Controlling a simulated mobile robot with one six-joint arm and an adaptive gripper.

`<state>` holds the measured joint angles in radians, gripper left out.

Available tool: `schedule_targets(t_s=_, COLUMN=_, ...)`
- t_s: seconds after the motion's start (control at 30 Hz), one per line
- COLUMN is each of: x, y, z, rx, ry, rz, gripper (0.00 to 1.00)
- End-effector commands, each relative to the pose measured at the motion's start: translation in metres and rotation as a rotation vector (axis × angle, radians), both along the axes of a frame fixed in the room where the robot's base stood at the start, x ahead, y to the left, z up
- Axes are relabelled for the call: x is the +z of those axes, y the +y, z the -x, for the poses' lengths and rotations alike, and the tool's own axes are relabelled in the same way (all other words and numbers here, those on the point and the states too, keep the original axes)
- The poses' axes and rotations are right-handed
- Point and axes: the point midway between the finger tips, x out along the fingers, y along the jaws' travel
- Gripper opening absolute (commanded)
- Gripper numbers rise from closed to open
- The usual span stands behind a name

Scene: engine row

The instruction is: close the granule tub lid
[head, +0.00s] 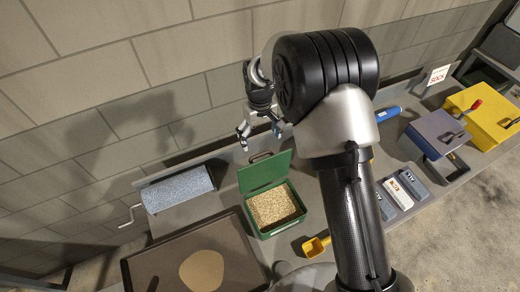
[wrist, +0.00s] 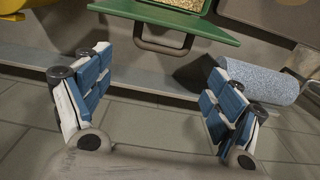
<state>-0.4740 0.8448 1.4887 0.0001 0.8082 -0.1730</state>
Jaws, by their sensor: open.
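The green granule tub (head: 289,222) stands on the grey bench, full of tan granules (head: 272,206). Its green lid (head: 265,172) is hinged up and open, leaning back toward the wall. The lid has a dark handle (head: 261,156) at its top edge. In the wrist view the lid (wrist: 160,17) shows at the top with its handle (wrist: 163,42) hanging into view. My gripper (head: 259,133) is open and empty, above and behind the lid near the wall. In the wrist view its blue-padded fingers (wrist: 160,112) are wide apart, with the handle beyond them and not touched.
A speckled blue-grey roll (head: 178,189) with a crank lies left of the tub. A brown tray (head: 140,268) is in front, and a yellow scoop (head: 315,246) lies right of the tub. The block wall (head: 110,70) is close behind the bench.

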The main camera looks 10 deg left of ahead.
Motion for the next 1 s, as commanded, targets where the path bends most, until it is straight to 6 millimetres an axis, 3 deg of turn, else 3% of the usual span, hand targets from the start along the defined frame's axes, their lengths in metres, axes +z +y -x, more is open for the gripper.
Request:
schedule_targets(t_s=0.2, x=-0.047, y=-0.001, z=0.001, rx=0.0, ry=0.004, rz=0.002, gripper=0.85)
schedule_targets(t_s=0.4, x=-0.075, y=0.0, z=0.0, rx=0.0, ry=0.001, rz=0.001, gripper=0.85)
schedule_targets(t_s=0.83, x=-0.085, y=0.0, z=0.0, rx=0.0, ry=-0.001, rz=-0.001, gripper=0.85)
schedule_targets(t_s=1.0, x=-0.085, y=0.0, z=0.0, rx=0.0, ry=-0.001, rz=-0.001, gripper=0.75)
